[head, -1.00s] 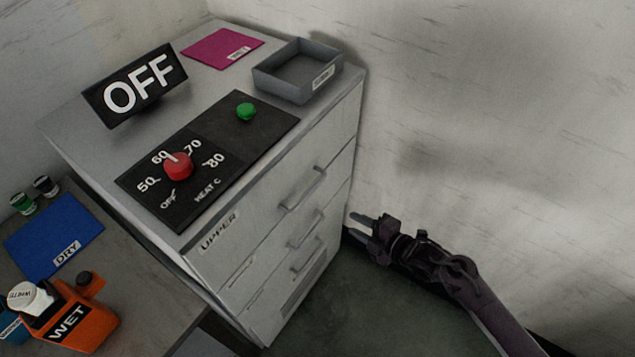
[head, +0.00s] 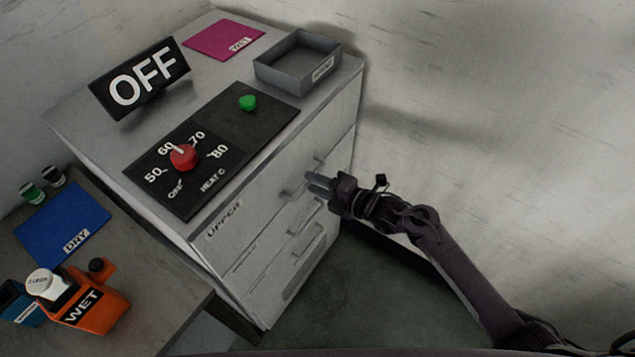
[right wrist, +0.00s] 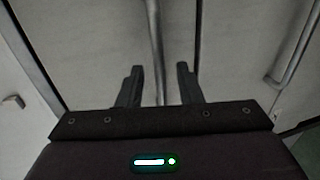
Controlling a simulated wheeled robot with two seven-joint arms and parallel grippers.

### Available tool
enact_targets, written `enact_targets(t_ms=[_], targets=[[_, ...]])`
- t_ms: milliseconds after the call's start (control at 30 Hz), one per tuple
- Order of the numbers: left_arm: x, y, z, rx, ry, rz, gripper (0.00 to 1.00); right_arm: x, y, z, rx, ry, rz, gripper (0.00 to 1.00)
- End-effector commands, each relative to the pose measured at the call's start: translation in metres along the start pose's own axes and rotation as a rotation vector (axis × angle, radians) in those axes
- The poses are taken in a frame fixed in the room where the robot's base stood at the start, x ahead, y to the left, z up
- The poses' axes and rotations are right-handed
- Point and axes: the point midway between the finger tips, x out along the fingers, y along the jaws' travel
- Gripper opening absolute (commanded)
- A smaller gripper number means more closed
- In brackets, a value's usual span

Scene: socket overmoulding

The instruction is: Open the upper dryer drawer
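The dryer is a grey cabinet with an upper drawer (head: 262,208) marked UPPER, which looks closed. Its bar handle (head: 290,192) is partly hidden by my right gripper (head: 314,182). The right gripper is open at that handle, with its fingers pointing left toward the drawer front. In the right wrist view, the handle bar (right wrist: 155,45) runs lengthwise between the two spread fingers (right wrist: 160,70), with gaps on both sides. Whether the fingers reach past the bar is hard to tell. My left gripper is out of view.
Lower drawers with handles (head: 305,222) sit beneath. On top are an OFF sign (head: 140,80), a control panel (head: 228,120) with red knob and green button, a grey tray (head: 297,82) and a magenta mat (head: 222,40). A wall (head: 480,120) stands close on the right.

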Motion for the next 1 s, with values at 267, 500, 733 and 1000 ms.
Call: enact_targets(t_ms=[267, 500, 733, 1000], targets=[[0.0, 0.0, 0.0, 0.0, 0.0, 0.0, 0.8, 0.0, 0.0, 0.0, 0.0, 0.0, 0.0, 0.15], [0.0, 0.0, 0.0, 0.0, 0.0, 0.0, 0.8, 0.0, 0.0, 0.0, 0.001, -0.001, 0.0, 0.0], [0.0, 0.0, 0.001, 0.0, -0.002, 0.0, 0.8, -0.002, -0.001, 0.0, 0.001, -0.001, -0.001, 0.0], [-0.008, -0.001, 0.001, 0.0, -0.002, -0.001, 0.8, -0.037, -0.008, 0.0, 0.0, 0.0, -0.005, 0.0]])
